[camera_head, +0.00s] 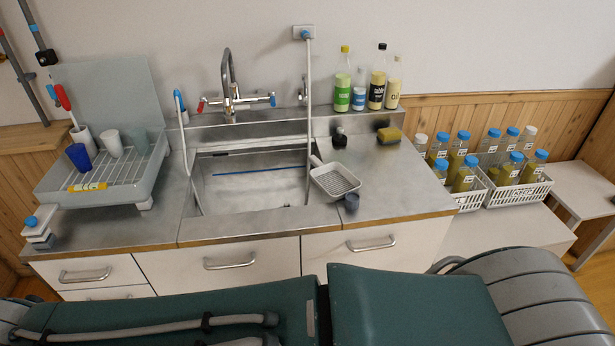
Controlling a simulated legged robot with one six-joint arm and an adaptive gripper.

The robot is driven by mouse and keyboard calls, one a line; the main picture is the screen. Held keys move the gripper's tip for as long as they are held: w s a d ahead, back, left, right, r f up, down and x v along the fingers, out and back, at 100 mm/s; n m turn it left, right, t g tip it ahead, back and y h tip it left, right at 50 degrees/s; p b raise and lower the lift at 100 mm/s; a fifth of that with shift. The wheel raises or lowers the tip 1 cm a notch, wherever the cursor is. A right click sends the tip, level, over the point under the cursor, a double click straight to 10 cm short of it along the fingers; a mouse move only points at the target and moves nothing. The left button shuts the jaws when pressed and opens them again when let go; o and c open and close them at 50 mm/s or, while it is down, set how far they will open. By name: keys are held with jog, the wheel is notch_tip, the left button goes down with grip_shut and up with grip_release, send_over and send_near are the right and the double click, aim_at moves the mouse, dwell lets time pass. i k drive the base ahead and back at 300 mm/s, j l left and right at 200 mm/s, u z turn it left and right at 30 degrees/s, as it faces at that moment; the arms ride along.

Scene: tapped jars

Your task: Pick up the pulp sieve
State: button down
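The pulp sieve looks to be the white, square, shallow strainer (335,181) with a short handle pointing up and left. It rests at the right edge of the steel sink (235,192), partly over the basin and partly on the counter. Its pan faces up and looks empty. My gripper is not in view, and nothing is seen touching the sieve.
A white hose (308,110) hangs just left of the sieve. A sponge (389,135), a dark small item (340,139) and several bottles (376,90) stand behind it. A dish rack (95,182) is left, crates (520,190) of jars right. The right counter (400,180) is mostly clear.

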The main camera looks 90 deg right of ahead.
aim_at(336, 181)
jog(key=z, duration=3.45)
jog(key=i+l+u, duration=0.7)
jog(key=l, duration=0.2)
